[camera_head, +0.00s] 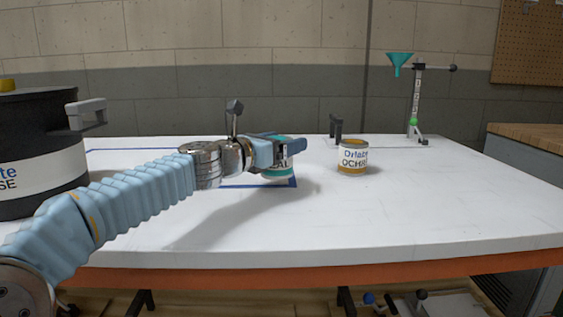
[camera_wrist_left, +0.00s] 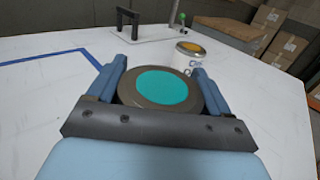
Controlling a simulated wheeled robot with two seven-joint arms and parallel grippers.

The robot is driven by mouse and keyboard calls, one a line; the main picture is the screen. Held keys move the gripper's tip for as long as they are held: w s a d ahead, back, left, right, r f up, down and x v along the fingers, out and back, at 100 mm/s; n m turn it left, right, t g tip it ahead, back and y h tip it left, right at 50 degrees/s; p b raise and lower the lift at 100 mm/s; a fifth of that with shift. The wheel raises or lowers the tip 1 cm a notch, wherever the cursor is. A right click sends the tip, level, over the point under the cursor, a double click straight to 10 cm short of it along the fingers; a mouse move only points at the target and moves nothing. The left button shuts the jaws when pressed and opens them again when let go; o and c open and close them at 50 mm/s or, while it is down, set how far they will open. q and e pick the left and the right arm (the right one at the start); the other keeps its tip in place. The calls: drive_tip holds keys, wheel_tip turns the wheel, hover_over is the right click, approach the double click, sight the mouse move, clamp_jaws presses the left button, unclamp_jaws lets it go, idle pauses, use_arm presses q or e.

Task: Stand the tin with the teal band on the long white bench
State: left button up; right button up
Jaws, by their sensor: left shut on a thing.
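The tin with the teal band (camera_head: 279,171) is between the fingers of my left gripper (camera_head: 285,148), over the long white bench (camera_head: 400,215). Its round lid with a teal disc faces the left wrist view (camera_wrist_left: 165,88). My left gripper (camera_wrist_left: 155,82) is shut on its sides. The tin looks upright in the head view, near a corner of the blue outline on the bench. I cannot tell whether its base touches the bench. The gripper hides part of its label. My right gripper is out of view.
An ochre-banded tin (camera_head: 353,158) stands right of the held tin. A stand with a teal funnel (camera_head: 399,62) is at the back right. A big black drum (camera_head: 40,120) fills the left side. The bench's front and right are clear.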

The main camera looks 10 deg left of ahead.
use_arm(q)
drive_tip(key=shift+f+b, duration=0.75)
drive_tip(key=shift+f, duration=0.7)
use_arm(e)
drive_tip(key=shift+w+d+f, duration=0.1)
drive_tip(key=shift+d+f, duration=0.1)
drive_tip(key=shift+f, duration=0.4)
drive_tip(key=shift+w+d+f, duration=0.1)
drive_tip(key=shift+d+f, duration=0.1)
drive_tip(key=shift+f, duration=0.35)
use_arm(q)
drive_tip(key=shift+f, duration=0.2)
drive_tip(key=o, duration=1.1)
drive_tip(key=shift+c, duration=0.2)
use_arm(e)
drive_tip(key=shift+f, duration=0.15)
use_arm(q)
drive_tip(key=shift+r, duration=0.3)
drive_tip(key=b+v, duration=0.1)
drive_tip(key=v, duration=1.1)
drive_tip(key=shift+f, duration=0.1)
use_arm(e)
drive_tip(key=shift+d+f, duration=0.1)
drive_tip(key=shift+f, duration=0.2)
